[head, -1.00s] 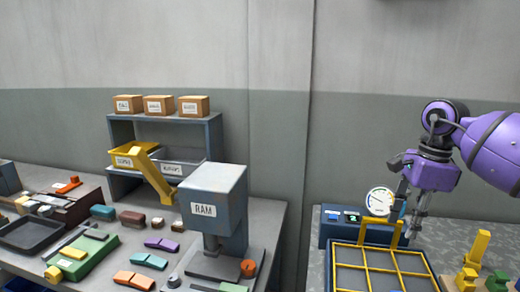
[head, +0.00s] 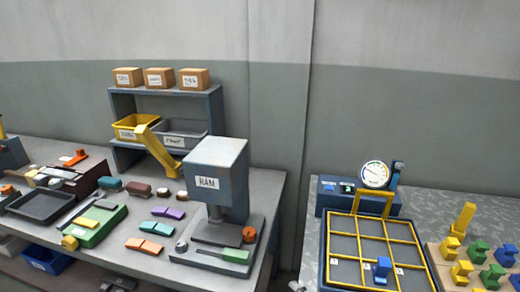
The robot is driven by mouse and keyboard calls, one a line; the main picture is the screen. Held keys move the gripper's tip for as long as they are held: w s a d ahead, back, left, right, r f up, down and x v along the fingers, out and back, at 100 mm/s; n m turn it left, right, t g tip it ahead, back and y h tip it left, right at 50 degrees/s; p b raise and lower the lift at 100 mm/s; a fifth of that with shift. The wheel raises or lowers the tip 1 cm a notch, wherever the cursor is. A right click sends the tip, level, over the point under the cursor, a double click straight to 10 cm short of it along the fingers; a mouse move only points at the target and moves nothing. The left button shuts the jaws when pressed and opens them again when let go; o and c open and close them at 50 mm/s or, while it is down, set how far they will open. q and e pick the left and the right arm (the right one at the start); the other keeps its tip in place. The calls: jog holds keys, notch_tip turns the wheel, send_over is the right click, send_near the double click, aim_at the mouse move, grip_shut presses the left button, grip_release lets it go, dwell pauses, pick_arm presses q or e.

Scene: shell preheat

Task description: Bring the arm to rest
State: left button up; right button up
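Neither of my grippers shows in the head view now. The yellow-framed grid tray (head: 359,238) lies on the right table, and a blue piece (head: 382,267) stands in it toward the front. A round white gauge (head: 374,174) stands on the blue control box (head: 338,197) behind the tray. No arm hangs over the tray or the gauge.
The ram press (head: 218,165) stands on the left table near its right edge. Several yellow, green and blue pieces (head: 477,251) stand on a board right of the tray. A shelf (head: 122,101) with boxes and bins is behind. A gap separates the tables.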

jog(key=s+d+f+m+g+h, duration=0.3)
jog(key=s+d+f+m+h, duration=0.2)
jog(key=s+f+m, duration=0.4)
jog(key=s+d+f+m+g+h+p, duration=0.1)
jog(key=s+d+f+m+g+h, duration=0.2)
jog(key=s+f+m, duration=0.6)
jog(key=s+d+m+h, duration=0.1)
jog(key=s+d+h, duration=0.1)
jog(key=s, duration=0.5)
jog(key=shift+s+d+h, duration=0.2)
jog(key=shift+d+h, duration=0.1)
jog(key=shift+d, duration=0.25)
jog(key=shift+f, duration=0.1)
